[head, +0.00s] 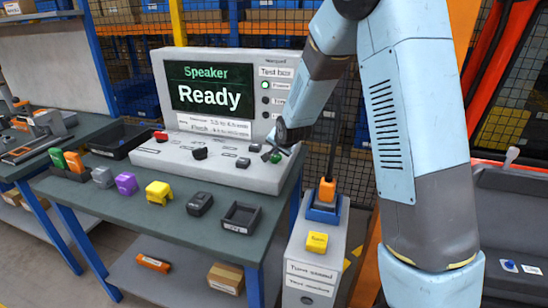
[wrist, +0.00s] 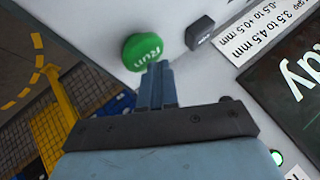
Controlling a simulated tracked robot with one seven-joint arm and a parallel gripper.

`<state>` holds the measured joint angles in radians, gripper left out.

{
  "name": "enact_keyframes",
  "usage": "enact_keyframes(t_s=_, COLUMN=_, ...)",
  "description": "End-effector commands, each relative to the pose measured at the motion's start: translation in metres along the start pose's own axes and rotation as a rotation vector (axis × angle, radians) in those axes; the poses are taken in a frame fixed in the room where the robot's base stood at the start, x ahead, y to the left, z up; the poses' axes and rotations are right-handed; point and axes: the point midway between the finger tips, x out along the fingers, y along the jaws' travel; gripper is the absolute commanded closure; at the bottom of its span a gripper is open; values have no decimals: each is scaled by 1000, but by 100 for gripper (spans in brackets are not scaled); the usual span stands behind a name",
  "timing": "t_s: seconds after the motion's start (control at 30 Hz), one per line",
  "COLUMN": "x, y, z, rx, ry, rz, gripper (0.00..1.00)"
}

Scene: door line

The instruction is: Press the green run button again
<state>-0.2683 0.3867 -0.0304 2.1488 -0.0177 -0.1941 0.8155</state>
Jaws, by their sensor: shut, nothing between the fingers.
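The green run button (wrist: 143,51) is round and reads "Run" in the wrist view; it sits on the pale sloped panel of the test box. In the head view the green button (head: 276,157) shows at the right end of the panel (head: 215,160). My gripper (wrist: 158,68) is shut with nothing between its fingers. Its fingertips overlap the lower edge of the button in the wrist view; I cannot tell whether they touch it. The screen (head: 212,89) reads "Speaker" and "Ready".
A dark button (wrist: 199,32) sits beside the green one. Grey, purple and yellow parts (head: 126,184) and a small black tray (head: 241,216) stand along the bench's front. A grey pedestal with a yellow block (head: 317,242) stands at right.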

Motion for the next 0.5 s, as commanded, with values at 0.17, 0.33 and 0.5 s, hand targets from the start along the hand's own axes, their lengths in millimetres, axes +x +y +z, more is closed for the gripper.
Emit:
enact_keyframes(t_s=0.17, x=1, y=1, z=1, rx=0, ry=0, rz=0, gripper=100)
enact_keyframes(t_s=0.33, x=2, y=2, z=2, rx=0, ry=-1, rz=0, gripper=100)
enact_keyframes(t_s=0.5, x=4, y=3, z=3, rx=0, ry=-1, rz=1, gripper=100)
